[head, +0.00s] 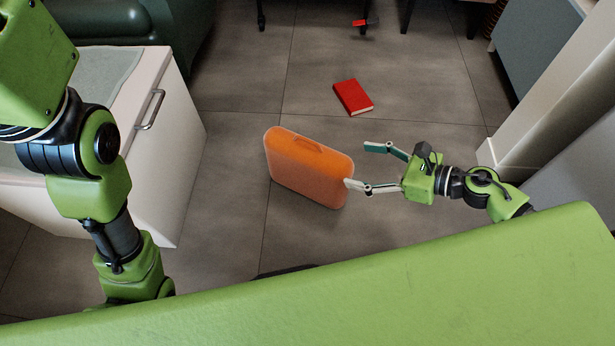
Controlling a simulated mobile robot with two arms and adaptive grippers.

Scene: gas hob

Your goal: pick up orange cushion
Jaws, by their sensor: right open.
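The orange cushion (306,170) stands on its edge on the grey tiled floor in the middle of the head view. It is a rounded box shape with a handle-like mark on its top edge. My right gripper (356,166) is open and points left, at the cushion's right end. Its lower finger overlaps the cushion's right end in the picture; I cannot tell whether they touch. The upper finger is apart from the cushion, with nothing between the fingers. My left arm hangs down at the left, and its gripper is not in view.
A red book (353,97) lies on the floor beyond the cushion. A white cabinet (165,150) with a metal handle stands at the left, with a dark green sofa (130,20) behind it. A pale post (545,95) stands at the right. The floor around the cushion is clear.

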